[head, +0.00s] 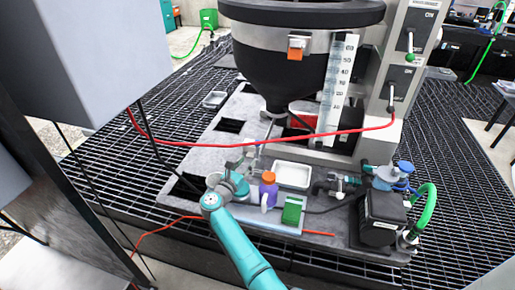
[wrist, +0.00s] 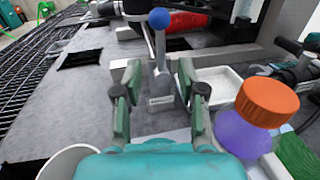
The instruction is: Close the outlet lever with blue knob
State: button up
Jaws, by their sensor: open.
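The lever with the blue knob (wrist: 159,18) stands upright at the top middle of the wrist view. Its grey shaft (wrist: 160,55) runs down to a metal block on the grey deck. My gripper (wrist: 159,82) is open and empty, with one finger on each side of the lever's lower part in the picture. I cannot tell whether the fingers are around the shaft or short of it; no contact shows. In the head view my gripper (head: 243,163) is low over the deck, and the lever there is too small to make out clearly.
A purple bottle with an orange cap (wrist: 268,100) stands close at right. A white tray (head: 292,175) and a green block (head: 293,210) are nearby. The large dark hopper (head: 280,75) hangs above, and a red cable (head: 215,145) crosses the deck area.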

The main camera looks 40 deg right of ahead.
aim_at(257, 150)
jog(key=x, duration=1)
jog(key=shift+s, duration=0.1)
grip_shut()
